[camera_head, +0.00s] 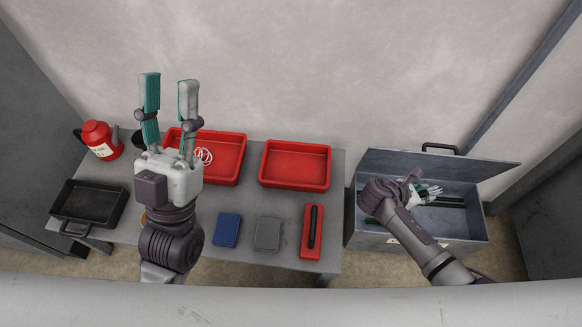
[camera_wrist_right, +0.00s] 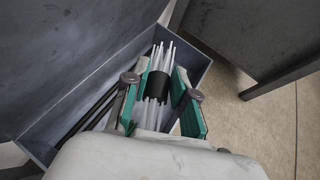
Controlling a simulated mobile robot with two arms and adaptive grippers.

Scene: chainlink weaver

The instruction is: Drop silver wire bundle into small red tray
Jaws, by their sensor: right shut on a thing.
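The silver wire bundle (camera_wrist_right: 158,88) is a sheaf of pale rods with a black band. In the right wrist view it stands between the green pads of my right gripper (camera_wrist_right: 160,103), which is shut on it. In the head view my right gripper (camera_head: 427,192) is inside the grey metal box at the right, and the bundle is hard to make out there. The small red tray (camera_head: 295,184) looks empty and sits on the table, left of the box. My left gripper (camera_head: 168,82) is open and empty, raised above the table's left part.
The grey box (camera_head: 462,241) has its lid (camera_head: 480,168) raised and dark rods inside. A larger red tray (camera_head: 228,178) holds white rings.

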